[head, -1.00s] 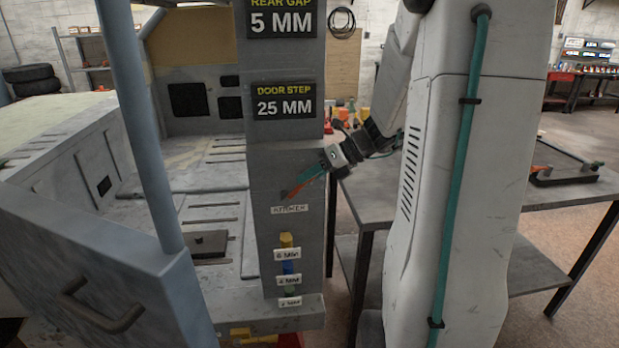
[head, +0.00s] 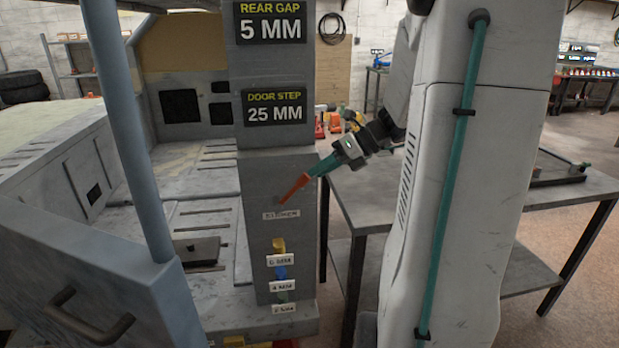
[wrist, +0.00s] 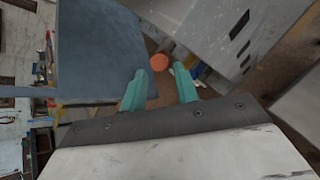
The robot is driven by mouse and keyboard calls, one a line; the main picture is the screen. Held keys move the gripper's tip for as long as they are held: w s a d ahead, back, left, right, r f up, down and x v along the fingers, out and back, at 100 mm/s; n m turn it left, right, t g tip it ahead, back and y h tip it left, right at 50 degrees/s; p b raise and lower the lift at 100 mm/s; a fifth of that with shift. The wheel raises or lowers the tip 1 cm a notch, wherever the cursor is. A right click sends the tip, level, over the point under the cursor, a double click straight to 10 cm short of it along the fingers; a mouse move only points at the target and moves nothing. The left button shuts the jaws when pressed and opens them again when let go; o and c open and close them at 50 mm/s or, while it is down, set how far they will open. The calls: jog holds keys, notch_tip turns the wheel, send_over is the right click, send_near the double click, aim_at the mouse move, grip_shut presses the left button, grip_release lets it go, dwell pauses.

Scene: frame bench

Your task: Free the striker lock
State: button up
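The orange striker lock lever (head: 294,189) sticks out from the grey post (head: 255,180), just above a small white label (head: 281,214) that seems to read STRIKER. Its slim end slants up and right towards my gripper (head: 314,171). In the wrist view my gripper (wrist: 160,75) has its two teal fingers apart. The round orange end of the lever (wrist: 159,62) shows in the gap at the fingertips, with space on both sides. The fingers do not appear to press on it. How deep the lever end sits between the fingertips is hard to tell.
Yellow, blue and green pieces with size labels (head: 281,261) line the lower post. Signs (head: 273,106) hang above. A blue-grey door with a handle (head: 88,318) stands at left. A grey table (head: 400,190) is behind my arm.

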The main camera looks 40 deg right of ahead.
jog(key=shift+v, duration=0.85)
